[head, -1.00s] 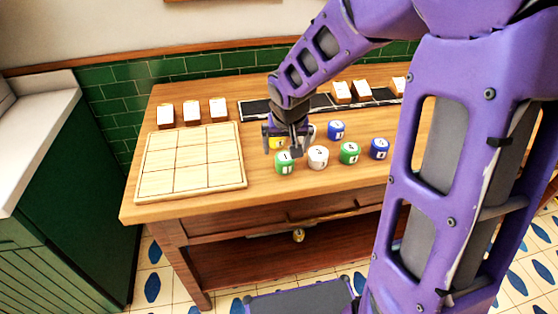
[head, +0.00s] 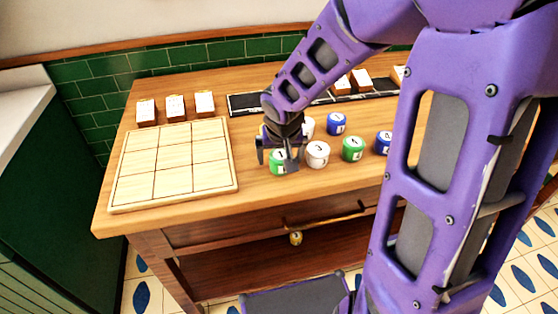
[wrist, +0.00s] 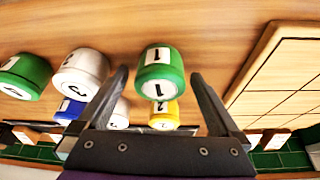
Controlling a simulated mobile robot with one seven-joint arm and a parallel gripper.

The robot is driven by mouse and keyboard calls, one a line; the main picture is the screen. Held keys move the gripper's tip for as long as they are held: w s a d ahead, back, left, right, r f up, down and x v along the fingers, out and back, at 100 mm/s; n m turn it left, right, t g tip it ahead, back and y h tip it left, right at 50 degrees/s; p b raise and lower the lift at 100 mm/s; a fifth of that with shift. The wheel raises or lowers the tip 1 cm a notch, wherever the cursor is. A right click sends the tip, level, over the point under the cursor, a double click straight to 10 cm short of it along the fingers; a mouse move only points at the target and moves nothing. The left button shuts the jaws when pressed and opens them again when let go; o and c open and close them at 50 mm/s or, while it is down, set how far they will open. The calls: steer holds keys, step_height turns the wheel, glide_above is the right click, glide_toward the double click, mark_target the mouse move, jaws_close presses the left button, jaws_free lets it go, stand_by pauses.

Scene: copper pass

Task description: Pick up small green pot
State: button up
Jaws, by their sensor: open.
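A small green pot with a white "1" label (head: 276,163) stands near the front edge of the wooden table. My gripper (head: 276,162) is open over it, its fingers on either side of the pot. In the wrist view the green pot (wrist: 161,72) lies between the two spread fingertips (wrist: 158,76), and I see no clear contact. A second green pot (head: 353,149) stands further right and also shows at the left of the wrist view (wrist: 25,76). My gripper hides part of the near green pot in the head view.
A white pot (head: 317,154) stands close right of my gripper. Blue pots (head: 336,124) and a yellow pot (wrist: 165,115) are nearby. A wooden grid board (head: 174,163) lies to the left, with white-topped blocks (head: 175,108) behind it. A dark strip (head: 243,102) runs along the back.

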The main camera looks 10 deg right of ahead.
mark_target(280, 154)
steer(key=shift+s+r, duration=0.1)
steer(key=shift+c, duration=0.4)
steer(key=c, duration=1.5)
step_height(280, 154, up, 10)
steer(key=p, duration=0.5)
